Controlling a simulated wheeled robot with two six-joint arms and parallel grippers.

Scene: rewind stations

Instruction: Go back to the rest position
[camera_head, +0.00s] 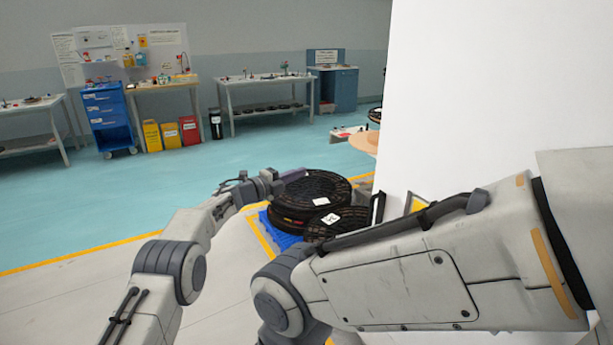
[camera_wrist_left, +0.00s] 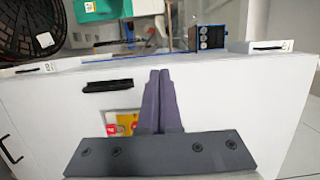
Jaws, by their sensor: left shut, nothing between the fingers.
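My left gripper (camera_head: 292,177) is held out at the middle of the head view, beside the upper edge of a stack of black reels (camera_head: 322,185). In the left wrist view its two purple-grey fingers (camera_wrist_left: 160,73) are pressed together with nothing between them. Behind them is a white panel (camera_wrist_left: 60,110) with a dark handle slot. My right arm crosses the lower right of the head view, but its gripper is out of the picture.
The black reels stand over a blue base (camera_head: 277,232) near a yellow floor line. A tall white wall or panel (camera_head: 480,90) blocks the right side. Workbenches (camera_head: 265,82) and a blue drawer cart (camera_head: 107,115) stand far back. The turquoise floor between is clear.

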